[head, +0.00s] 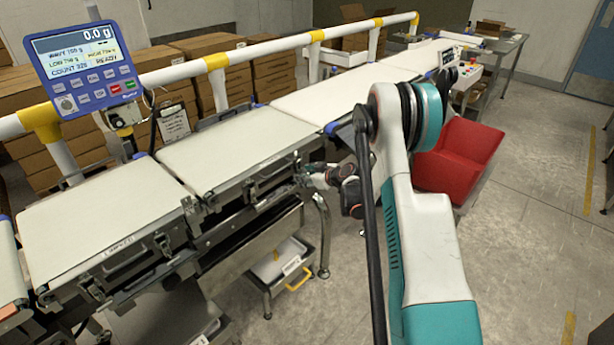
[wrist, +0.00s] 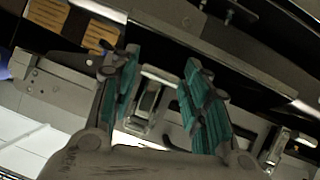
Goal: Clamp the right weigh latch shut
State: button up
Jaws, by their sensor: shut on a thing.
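My gripper (head: 308,174) is at the right end of the front side of the middle conveyor belt (head: 230,145). In the wrist view, my two teal-padded fingers (wrist: 160,95) stand on either side of the right weigh latch (wrist: 149,100), a small metal latch with a loop. The jaws are shut on it, though the exact contact is hard to see. In the head view my gripper mostly covers this latch, so whether it is fully fastened cannot be told. Another metal latch (wrist: 279,145) shows at the lower right of the wrist view.
A blue display (head: 85,68) reading 0.0 g stands at the left on the white and yellow rail (head: 170,75). A red bin (head: 458,160) is right of my arm. A tray with a yellow handle (head: 298,281) sits under the belts.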

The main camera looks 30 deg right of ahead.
jog(key=shift+a+f, duration=0.1)
jog(key=shift+a, duration=0.35)
jog(key=o, duration=0.9)
jog(key=shift+a, duration=0.1)
jog(key=shift+d, duration=0.25)
jog(key=v, duration=1.2)
